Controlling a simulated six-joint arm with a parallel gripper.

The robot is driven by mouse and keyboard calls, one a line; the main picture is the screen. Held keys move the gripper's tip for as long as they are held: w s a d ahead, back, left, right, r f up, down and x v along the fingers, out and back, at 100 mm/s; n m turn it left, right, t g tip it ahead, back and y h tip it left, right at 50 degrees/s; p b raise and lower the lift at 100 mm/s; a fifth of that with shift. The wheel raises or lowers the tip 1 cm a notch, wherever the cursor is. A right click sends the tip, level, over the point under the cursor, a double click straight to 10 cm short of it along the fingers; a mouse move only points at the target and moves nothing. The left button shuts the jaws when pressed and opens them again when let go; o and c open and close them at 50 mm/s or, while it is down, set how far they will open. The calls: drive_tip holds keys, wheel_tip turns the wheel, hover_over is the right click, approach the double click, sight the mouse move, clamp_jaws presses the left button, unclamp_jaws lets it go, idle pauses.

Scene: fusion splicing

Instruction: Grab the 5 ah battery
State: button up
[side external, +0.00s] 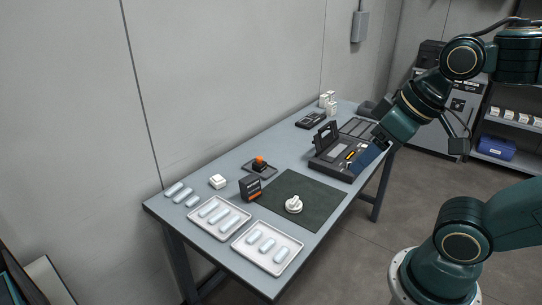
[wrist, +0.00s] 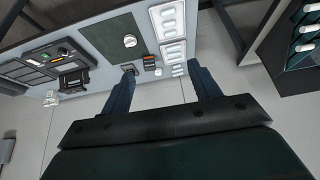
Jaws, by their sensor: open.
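A dark upright box with an orange band (side external: 250,187), which looks like the battery, stands on the table left of the green mat. Its label is too small to read. It also shows in the wrist view (wrist: 149,60), between my fingers in the picture but far beyond them. My gripper (side external: 368,157) is open and empty, with blue fingers, by the table's right edge near the dark splicer case (side external: 330,166). In the wrist view my gripper (wrist: 162,68) spreads its two fingers wide. The gripper is well apart from the box.
The green mat (side external: 305,215) holds a white round part (side external: 293,204). Two white trays (side external: 220,228) (side external: 288,262) hold pale sleeves. A black device with an orange knob (side external: 259,164) and a small white box (side external: 217,181) stand near the dark box. The wall runs behind the table.

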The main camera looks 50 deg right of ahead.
drive_tip(key=w+r+m+g+y, duration=0.1)
drive_tip(key=w+r+m, duration=0.15)
drive_tip(key=w, duration=0.35)
drive_tip(key=w+r+m+g, duration=0.1)
drive_tip(key=w+m, duration=0.2)
drive_tip(key=w, duration=0.3)
drive_tip(key=m+g+y, duration=0.2)
drive_tip(key=m+g, duration=0.1)
drive_tip(key=m, duration=0.7)
hover_over(249, 188)
drive_tip(key=s, duration=0.2)
wheel_tip(249, 188, down, 15)
drive_tip(key=w+d+f+m, duration=0.1)
drive_tip(key=f, duration=0.3)
drive_tip(key=w+d+f+m+y, duration=0.1)
drive_tip(key=d+f+m, duration=0.1)
drive_tip(key=f, duration=0.2)
drive_tip(key=w+d+f+m+g, duration=0.1)
drive_tip(key=f, duration=0.4)
drive_tip(key=shift+w+d+f+m+y, duration=0.1)
drive_tip(key=shift+w+d+m+y, duration=0.05)
drive_tip(key=shift+w+m+y, duration=0.2)
drive_tip(key=shift+w+d+f, duration=0.1)
drive_tip(key=shift+f, duration=0.2)
drive_tip(key=shift+x, duration=3.75)
drive_tip(key=c, duration=1.3)
